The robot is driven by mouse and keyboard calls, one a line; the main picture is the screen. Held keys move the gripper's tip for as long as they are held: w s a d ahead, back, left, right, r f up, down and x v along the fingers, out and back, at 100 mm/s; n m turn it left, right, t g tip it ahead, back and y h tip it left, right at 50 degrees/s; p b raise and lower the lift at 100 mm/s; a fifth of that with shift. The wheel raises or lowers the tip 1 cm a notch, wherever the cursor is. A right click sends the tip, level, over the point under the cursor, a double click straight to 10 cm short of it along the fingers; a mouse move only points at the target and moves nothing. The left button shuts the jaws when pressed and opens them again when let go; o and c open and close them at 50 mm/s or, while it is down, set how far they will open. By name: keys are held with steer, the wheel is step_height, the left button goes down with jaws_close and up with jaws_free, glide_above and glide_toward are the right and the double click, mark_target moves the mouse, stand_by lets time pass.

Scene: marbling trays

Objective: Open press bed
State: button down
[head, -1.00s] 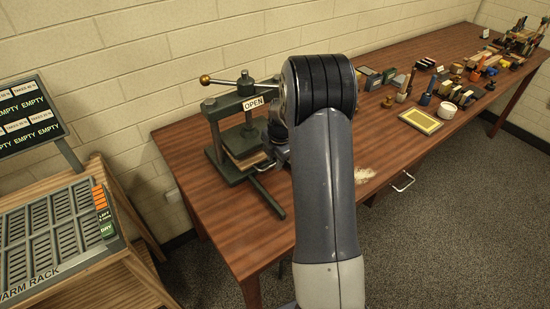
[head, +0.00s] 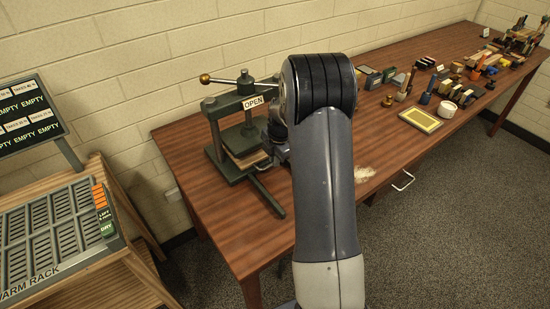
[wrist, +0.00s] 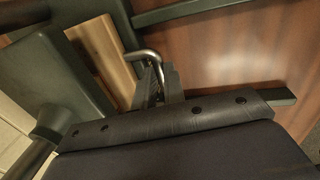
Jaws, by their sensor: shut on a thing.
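The press (head: 215,140) is a dark green metal frame at the left end of the table, with a brass-knobbed lever and an OPEN sign (head: 253,102) on its top beam. Its bed, with a pale wooden board (head: 246,158), shows low inside the frame; the board also shows in the wrist view (wrist: 105,55). My gripper (wrist: 155,85) is at the bed's front, shut on the bent metal handle (wrist: 148,54). In the head view my arm hides the fingers and most of the handle.
A green rail (head: 268,197) runs from the press toward the table's front edge. The wooden table (head: 235,235) is bare in front of the press. Stamps, bottles and a yellow-framed tray (head: 421,121) stand farther right. A warm rack (head: 60,235) stands at left.

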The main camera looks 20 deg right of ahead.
steer(key=shift+s, duration=0.15)
steer(key=s+d+b, duration=0.1)
steer(key=s+b, duration=0.1)
steer(key=s, duration=0.2)
steer(key=s+d+b, duration=0.1)
steer(key=s+b, duration=0.1)
steer(key=s, duration=0.3)
steer(key=s+b, duration=0.2)
steer(key=s, duration=0.3)
steer(key=shift+d+f, duration=0.1)
steer(key=shift+d, duration=0.3)
steer(key=shift+s+d+b, duration=0.15)
steer(key=shift+s+b, duration=0.3)
steer(key=shift+s, duration=0.4)
steer(key=c, duration=1.5)
jaws_free()
steer(key=shift+r, duration=0.2)
step_height(320, 180, up, 10)
steer(key=s, duration=0.2)
steer(key=shift+d+r, duration=0.2)
steer(key=shift+r, duration=0.05)
